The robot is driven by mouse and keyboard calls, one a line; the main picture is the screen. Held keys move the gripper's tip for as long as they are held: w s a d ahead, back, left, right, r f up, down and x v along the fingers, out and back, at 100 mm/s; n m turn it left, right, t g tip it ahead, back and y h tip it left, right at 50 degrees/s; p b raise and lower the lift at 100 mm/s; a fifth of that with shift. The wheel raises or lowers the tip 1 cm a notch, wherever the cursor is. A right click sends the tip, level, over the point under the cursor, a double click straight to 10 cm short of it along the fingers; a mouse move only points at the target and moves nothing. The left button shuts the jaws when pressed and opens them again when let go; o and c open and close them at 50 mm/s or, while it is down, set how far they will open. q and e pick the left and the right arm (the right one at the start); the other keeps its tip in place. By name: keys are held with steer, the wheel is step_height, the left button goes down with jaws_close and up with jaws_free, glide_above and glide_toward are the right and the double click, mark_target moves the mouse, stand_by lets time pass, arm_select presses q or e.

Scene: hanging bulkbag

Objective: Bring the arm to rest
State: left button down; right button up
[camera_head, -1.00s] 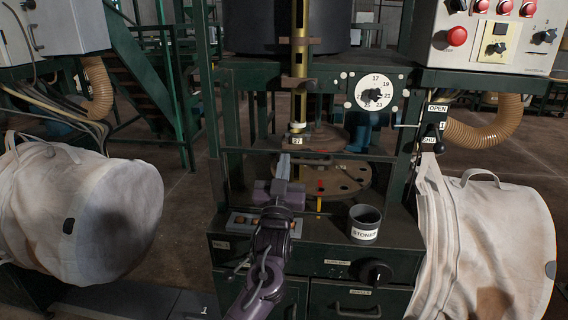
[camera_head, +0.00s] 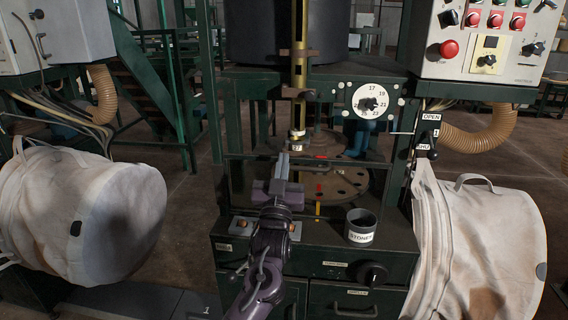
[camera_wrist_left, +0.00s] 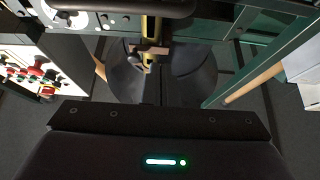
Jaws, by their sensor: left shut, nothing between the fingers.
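My left gripper (camera_head: 283,157) shows in the head view with its arm coming up from the bottom. Its narrow fingers are together with nothing between them, and they point away from me toward the lower end of the brass post (camera_head: 299,75). They appear in front of the round plates, but I cannot tell the gap. The gripper sits above the green cabinet top (camera_head: 400,236). In the left wrist view the gripper's dark body fills the bottom, and the brass post (camera_wrist_left: 150,40) shows ahead. My right gripper is not in view.
A cup marked STONES (camera_head: 361,226) stands on the cabinet to the right of my left arm. A dial (camera_head: 374,99) and an OPEN lever (camera_head: 427,137) are farther right. Pale bulk bags (camera_head: 80,215) flank the cabinet. A round holed plate (camera_head: 345,181) lies behind the gripper.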

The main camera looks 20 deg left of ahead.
arm_select(q)
steer(key=s+d+f+m+g+h+p, duration=0.2)
steer(key=s+f+g, duration=0.25)
steer(key=f, duration=1.05)
steer(key=s+d+f+m+g+h+p, duration=0.1)
steer(key=s+f+g+h+p, duration=0.3)
steer(key=f, duration=1.2)
steer(key=s+d+f+m+g, duration=0.25)
steer(key=s+f, duration=0.35)
steer(key=f, duration=0.9)
steer(key=s+f+g+p, duration=0.2)
steer(key=s+f+g, duration=0.3)
steer(key=s+f, duration=0.85)
steer(key=s+a+f+g+p, duration=0.1)
steer(key=s+f+g, duration=0.2)
steer(key=s, duration=1)
steer(key=s+a+f+g+p, duration=0.1)
steer(key=s+f+g, duration=0.2)
steer(key=s, duration=1)
steer(key=shift+s+f+h, duration=0.15)
steer(key=shift+f+h, duration=0.15)
steer(key=shift+f, duration=0.05)
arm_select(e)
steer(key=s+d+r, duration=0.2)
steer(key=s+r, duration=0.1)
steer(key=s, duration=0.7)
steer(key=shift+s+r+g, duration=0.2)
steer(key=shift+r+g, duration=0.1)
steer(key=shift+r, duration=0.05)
